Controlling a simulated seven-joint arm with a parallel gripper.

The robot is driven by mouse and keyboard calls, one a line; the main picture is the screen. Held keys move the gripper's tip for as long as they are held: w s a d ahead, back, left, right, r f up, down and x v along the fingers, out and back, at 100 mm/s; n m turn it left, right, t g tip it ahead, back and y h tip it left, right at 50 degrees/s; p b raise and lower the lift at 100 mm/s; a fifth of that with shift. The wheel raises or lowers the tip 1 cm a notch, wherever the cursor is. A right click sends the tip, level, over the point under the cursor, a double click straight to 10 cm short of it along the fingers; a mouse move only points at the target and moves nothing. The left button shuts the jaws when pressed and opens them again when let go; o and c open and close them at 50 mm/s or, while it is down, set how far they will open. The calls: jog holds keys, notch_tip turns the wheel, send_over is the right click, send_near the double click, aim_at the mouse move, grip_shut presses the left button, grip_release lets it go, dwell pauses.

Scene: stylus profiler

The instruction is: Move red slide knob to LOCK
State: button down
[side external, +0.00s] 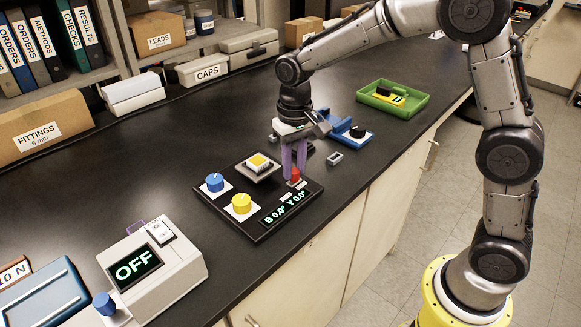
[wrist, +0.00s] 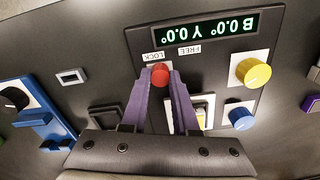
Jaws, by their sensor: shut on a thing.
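The red slide knob (side external: 295,174) stands on the black control panel (side external: 258,228), near its display. In the wrist view the red slide knob (wrist: 160,75) is between the two purple fingertips of my gripper (wrist: 162,77), which is shut on it. The LOCK label (wrist: 154,57) is right beside the knob; the FREE label (wrist: 189,50) is farther to the right. The knob is on the LOCK side. The fingers hide part of its slot. In the side view my gripper (side external: 290,176) reaches down at the knob from above.
A grey box (side external: 152,266) showing OFF stands front left. A green tray (side external: 393,99) lies farther back.

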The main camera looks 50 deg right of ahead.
aim_at(295, 170)
jog(key=c, duration=0.7)
grip_release()
jog(key=shift+d, duration=0.2)
jog(key=shift+o, duration=0.2)
jog(key=shift+r, duration=0.1)
notch_tip(295, 170, up, 14)
